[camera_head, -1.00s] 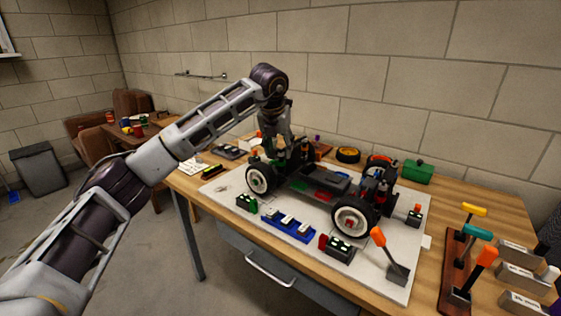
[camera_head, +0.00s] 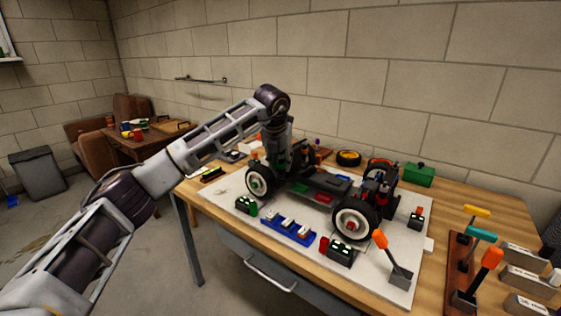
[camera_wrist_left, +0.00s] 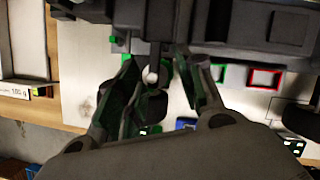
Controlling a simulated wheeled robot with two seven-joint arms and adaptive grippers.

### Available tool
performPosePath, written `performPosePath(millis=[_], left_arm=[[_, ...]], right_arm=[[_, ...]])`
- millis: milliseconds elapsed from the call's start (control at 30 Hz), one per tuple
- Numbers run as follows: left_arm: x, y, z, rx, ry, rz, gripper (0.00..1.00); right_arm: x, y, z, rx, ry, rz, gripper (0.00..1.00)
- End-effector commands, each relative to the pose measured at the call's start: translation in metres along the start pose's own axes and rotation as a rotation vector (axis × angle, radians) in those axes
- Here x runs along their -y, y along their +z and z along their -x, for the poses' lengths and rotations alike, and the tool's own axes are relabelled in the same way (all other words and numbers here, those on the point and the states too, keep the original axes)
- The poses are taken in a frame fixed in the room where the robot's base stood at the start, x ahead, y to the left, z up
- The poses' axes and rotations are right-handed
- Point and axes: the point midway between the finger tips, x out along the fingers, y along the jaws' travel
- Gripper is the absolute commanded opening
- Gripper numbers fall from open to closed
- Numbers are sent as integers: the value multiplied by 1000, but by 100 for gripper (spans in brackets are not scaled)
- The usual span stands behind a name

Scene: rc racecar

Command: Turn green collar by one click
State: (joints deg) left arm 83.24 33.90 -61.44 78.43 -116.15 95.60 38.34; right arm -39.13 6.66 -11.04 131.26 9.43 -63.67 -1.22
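The RC car (camera_head: 318,188) stands on a pale mat (camera_head: 235,208) on the wooden table. In the head view, my left gripper (camera_head: 277,158) is down at the car's left end, behind the near white-rimmed wheel (camera_head: 259,181). Its fingertips are hidden there. In the left wrist view, the left gripper's fingers (camera_wrist_left: 157,62) are spread apart. A grey rod with a white rounded end (camera_wrist_left: 151,75) lies between them, with gaps visible on both sides. Small green parts show close to the fingers, but I cannot tell which is the green collar. My right gripper is not in view.
A blue tray (camera_head: 289,231) and small dark blocks lie along the mat's front. An orange-handled lever (camera_head: 392,258) stands front right. A green box (camera_head: 419,174) sits behind the car. More coloured levers (camera_head: 474,258) crowd the right edge. A block wall stands behind the table.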

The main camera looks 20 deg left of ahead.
Motion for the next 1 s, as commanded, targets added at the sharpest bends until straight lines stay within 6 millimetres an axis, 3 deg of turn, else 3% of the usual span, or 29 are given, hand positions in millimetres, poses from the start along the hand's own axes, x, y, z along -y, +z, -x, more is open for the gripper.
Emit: performPosePath(millis=[33,233,1000], left_arm=[[0,0,0,0,0,0,26],[0,0,0,0,0,0,2],[0,-1,0,-2,0,-1,2]], right_arm=[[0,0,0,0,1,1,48],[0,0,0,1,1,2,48],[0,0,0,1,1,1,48]])
